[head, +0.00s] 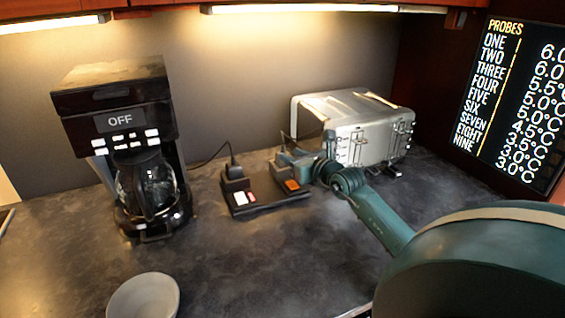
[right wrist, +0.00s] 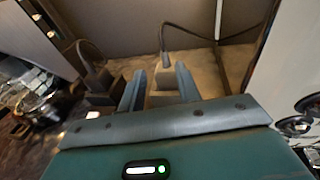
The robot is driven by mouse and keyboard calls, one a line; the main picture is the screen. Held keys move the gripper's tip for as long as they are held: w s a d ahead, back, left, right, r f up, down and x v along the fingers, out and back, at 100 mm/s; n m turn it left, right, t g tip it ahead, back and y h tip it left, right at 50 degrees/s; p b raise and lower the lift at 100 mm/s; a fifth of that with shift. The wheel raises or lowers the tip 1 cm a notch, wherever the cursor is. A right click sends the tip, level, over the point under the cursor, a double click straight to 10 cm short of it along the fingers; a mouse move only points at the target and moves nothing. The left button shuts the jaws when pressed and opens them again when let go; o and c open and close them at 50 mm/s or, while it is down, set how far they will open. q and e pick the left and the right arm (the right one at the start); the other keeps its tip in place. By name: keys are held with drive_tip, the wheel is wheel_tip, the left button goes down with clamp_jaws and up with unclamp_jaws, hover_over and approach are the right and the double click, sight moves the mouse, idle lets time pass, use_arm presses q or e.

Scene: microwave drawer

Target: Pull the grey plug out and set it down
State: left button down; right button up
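The grey plug (right wrist: 165,78) stands upright in the right-hand socket block (right wrist: 160,99), with its cable rising from its top, in the right wrist view. My right gripper (right wrist: 160,72) is open, with one finger on each side of the plug. A gap shows on the plug's left; whether the right finger touches it I cannot tell. My left gripper is not in view.
A second, dark plug (head: 232,171) with a cable stands in the left socket. A coffee maker (head: 115,95) marked OFF is at the left, a silver toaster (head: 345,112) close behind my right gripper. A bowl (head: 145,297) is at the front left. The counter before the board is clear.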

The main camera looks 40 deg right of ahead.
sight(284, 149)
drive_tip(key=shift+w+d+f+p, duration=0.1)
drive_tip(key=shift+w+d, duration=0.15)
drive_tip(key=shift+w, duration=0.75)
drive_tip(key=shift+w+d+f+p, duration=0.15)
drive_tip(key=shift+w+d, duration=0.15)
drive_tip(key=shift+w, duration=0.75)
drive_tip(key=shift+w+d+f+p, duration=0.1)
drive_tip(key=shift+w+d, duration=0.15)
drive_tip(key=shift+w, duration=0.75)
clamp_jaws()
